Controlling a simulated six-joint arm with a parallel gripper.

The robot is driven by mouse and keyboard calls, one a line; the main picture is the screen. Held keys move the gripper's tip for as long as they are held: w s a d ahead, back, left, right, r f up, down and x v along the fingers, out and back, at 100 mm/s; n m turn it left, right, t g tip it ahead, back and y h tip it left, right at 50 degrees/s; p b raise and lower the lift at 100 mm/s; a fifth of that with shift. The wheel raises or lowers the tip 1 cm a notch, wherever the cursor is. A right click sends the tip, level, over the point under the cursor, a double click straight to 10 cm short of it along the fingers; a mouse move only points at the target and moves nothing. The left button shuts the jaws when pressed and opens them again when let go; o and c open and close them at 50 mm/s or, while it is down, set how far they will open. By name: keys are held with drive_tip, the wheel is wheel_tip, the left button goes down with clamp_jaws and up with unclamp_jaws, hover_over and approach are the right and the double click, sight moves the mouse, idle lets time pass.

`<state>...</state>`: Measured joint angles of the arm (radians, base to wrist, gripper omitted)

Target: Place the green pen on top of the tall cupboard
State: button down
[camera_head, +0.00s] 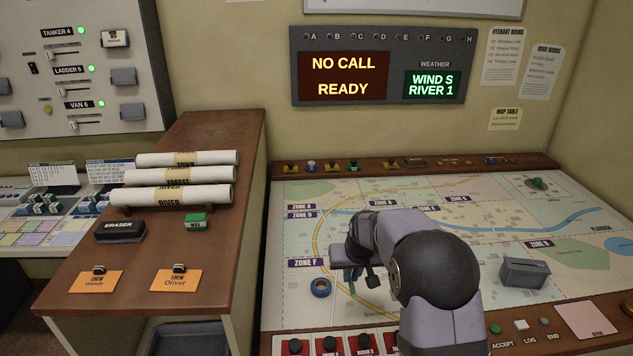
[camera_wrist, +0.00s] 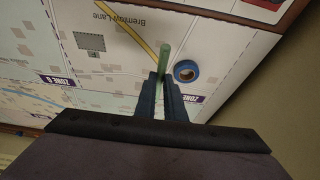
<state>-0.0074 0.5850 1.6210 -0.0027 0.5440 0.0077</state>
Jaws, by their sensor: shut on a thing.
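My gripper (camera_head: 362,279) is low over the map table in the head view, left of my dark wrist. In the wrist view its two dark fingers (camera_wrist: 161,88) are shut on the green pen (camera_wrist: 164,54). The pen's end sticks out past the fingertips; the rest is hidden between them. A brown wooden cupboard (camera_head: 228,250), which looks like the tall cupboard, stands to the left of the map table.
On the cupboard are rolled maps (camera_head: 178,195), a black eraser (camera_head: 120,230), a green box (camera_head: 196,222) and orange cards (camera_head: 180,280). Its right front top is bare. A blue tape roll (camera_head: 320,287) and a grey box (camera_head: 525,271) are on the map table (camera_head: 300,255).

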drive_tip(key=s+d, duration=0.3)
drive_tip(key=s, duration=0.4)
drive_tip(key=s+d, duration=0.4)
drive_tip(key=s, duration=0.4)
drive_tip(key=shift+d+f, duration=0.25)
drive_tip(key=shift+n, duration=0.3)
drive_tip(key=s+f, duration=0.3)
drive_tip(key=shift+a+f, duration=0.25)
drive_tip(key=shift+f, duration=0.1)
drive_tip(key=shift+s+d+f, duration=0.15)
drive_tip(key=shift+s+f, duration=0.25)
drive_tip(key=shift+f, duration=0.1)
